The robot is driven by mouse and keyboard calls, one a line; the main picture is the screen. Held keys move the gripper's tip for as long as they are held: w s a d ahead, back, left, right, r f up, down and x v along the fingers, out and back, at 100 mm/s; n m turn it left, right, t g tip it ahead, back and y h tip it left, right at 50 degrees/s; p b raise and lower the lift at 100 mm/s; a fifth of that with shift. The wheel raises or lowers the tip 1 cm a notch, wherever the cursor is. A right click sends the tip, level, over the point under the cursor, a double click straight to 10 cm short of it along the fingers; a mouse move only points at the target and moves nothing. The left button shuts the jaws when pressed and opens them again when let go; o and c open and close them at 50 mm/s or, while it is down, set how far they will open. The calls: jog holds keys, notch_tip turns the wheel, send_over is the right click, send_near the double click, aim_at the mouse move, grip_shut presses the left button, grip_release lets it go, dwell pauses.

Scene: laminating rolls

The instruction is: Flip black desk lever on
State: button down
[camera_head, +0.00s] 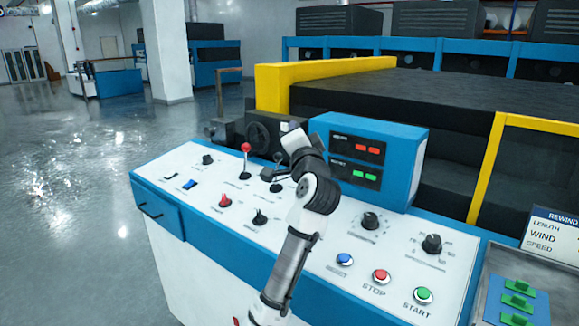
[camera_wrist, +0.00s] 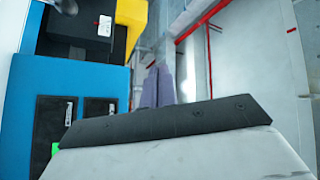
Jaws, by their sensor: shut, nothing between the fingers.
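The black desk lever (camera_head: 277,158) stands upright on the white sloping console panel, right of a red-knobbed lever (camera_head: 245,149). Its base shows on the panel, and part of its stem is hard to make out behind my gripper. My gripper (camera_head: 267,173) is beside this lever in the head view, with its tip in front of the stem. I cannot tell whether they touch. In the wrist view my gripper's fingers (camera_wrist: 158,82) are together with nothing between them, and the lever cannot be made out there.
A blue display box (camera_head: 398,150) stands close right of my wrist. The panel (camera_head: 320,235) also carries a blue rocker switch (camera_head: 190,184), a red knob (camera_head: 225,201), black dials and push buttons. A yellow guard (camera_head: 320,72) rises behind. Open floor lies left.

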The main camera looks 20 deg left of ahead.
jog(key=w+f+m+g+y+b, duration=0.1)
jog(key=w+f+g, duration=0.4)
jog(key=f, duration=0.7)
jog(key=shift+w+d+f+m+y, duration=0.25)
jog(key=shift+d+m+y, duration=0.25)
jog(key=shift+m, duration=0.7)
jog(key=shift+a, duration=0.1)
jog(key=p+x, duration=0.2)
jog(key=x, duration=0.6)
jog(key=shift+w+a+r, duration=0.1)
jog(key=shift+w, duration=0.05)
jog(key=shift+p+x, duration=0.4)
jog(key=shift+x, duration=0.4)
jog(key=shift+f+b, duration=0.2)
jog(key=shift+b, duration=0.1)
